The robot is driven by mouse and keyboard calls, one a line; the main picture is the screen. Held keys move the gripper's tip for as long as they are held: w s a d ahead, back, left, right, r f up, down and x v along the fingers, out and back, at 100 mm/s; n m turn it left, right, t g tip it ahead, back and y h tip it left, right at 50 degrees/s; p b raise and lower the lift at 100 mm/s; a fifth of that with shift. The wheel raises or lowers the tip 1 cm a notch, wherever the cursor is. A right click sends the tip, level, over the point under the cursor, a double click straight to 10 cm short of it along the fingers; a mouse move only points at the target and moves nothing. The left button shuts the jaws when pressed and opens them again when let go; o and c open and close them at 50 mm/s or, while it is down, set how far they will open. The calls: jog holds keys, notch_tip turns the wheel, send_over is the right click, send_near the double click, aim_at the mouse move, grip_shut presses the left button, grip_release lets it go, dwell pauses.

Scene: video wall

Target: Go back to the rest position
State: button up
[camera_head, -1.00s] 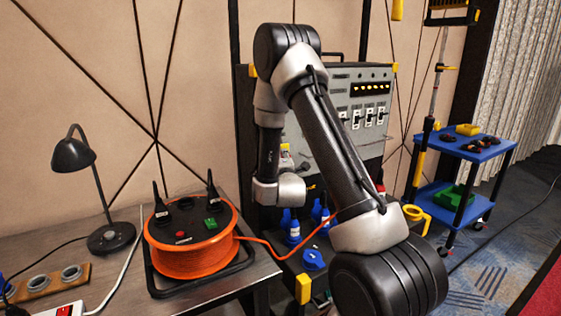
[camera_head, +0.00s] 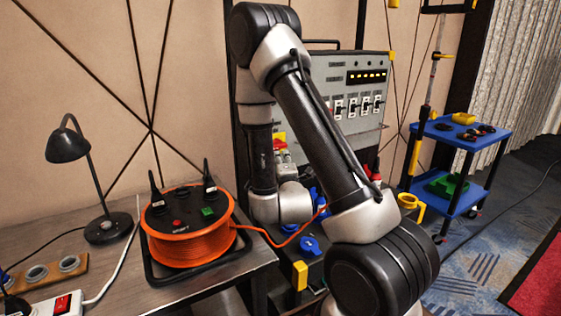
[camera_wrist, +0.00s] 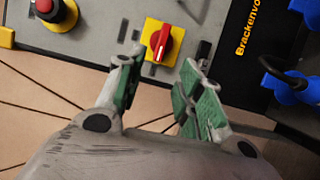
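My gripper (camera_wrist: 162,78) is open in the wrist view, its two green-padded fingers apart with nothing between them. Past the fingertips is a red rotary knob (camera_wrist: 162,43) on a yellow plate, on the face of a grey panel. I cannot tell the exact gap, but no finger is seen gripping the knob. A bit of the red and yellow switch (camera_head: 279,141) shows beside the arm.
A red push button (camera_wrist: 44,8) is at the wrist view's upper left. Blue connectors (camera_wrist: 290,85) are at its right. An orange cable reel (camera_head: 190,240) and a black lamp (camera_head: 68,145) stand on the table at left. A blue cart (camera_head: 465,135) stands at right.

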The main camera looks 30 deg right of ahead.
dwell(0.4)
jog(key=s+a+f+m+g+y, duration=0.2)
jog(key=s+f+m+g, duration=0.15)
jog(key=f, duration=0.45)
jog(key=s+a+f+m+g+y, duration=0.25)
jog(key=f+g, duration=0.25)
jog(key=f, duration=0.3)
jog(key=s+a+r+m+g+y, duration=0.1)
jog(key=s+a+m+g+y, duration=0.1)
jog(key=s+a+m+g, duration=0.15)
jog(key=s+d+r+m, duration=0.2)
jog(key=s+r, duration=0.8)
jog(key=r, duration=0.4)
jog(key=s+d+r+m, duration=0.2)
jog(key=s+r, duration=0.8)
jog(key=r, duration=0.5)
jog(key=shift+g, duration=0.3)
jog(key=shift+o, duration=0.2)
jog(key=shift+m, duration=0.25)
